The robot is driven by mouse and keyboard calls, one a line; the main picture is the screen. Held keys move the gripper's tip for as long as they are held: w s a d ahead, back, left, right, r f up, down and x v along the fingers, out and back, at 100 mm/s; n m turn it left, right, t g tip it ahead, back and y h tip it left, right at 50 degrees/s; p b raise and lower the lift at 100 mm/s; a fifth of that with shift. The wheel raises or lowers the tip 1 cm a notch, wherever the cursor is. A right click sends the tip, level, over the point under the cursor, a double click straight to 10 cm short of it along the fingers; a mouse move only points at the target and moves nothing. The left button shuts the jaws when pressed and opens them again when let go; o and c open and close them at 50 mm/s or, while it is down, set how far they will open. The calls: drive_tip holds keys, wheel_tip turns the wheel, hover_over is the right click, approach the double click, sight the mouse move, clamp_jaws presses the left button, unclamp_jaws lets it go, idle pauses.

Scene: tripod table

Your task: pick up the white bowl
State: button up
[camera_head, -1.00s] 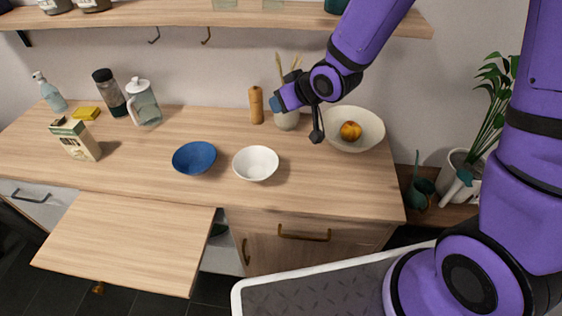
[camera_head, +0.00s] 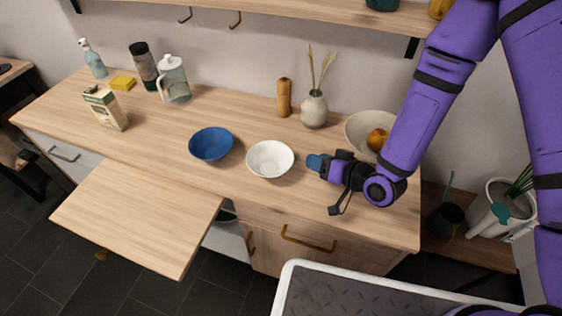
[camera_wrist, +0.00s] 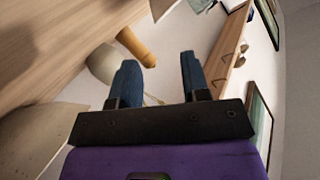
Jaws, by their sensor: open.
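The white bowl (camera_head: 270,158) stands upright and empty on the wooden counter in the head view, just right of a blue bowl (camera_head: 211,144). My gripper (camera_head: 315,162) is close to the right of the white bowl, apart from it, with its fingers pointing left. In the wrist view my gripper (camera_wrist: 158,78) shows two blue fingers spread apart with nothing between them. I cannot make out the white bowl in the wrist view.
A large cream bowl (camera_head: 358,126) with an orange fruit (camera_head: 377,139) stands behind my gripper. A vase (camera_head: 313,110) and a wooden mill (camera_head: 284,98) stand behind the white bowl. A pulled-out board (camera_head: 135,218) juts out at front left. The counter front of the white bowl is clear.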

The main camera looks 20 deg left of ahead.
sight(281, 147)
drive_tip(key=x, duration=1)
drive_tip(key=shift+w+a+f, duration=0.1)
drive_tip(key=shift+w+a, duration=0.05)
drive_tip(key=shift+w, duration=0.05)
clamp_jaws()
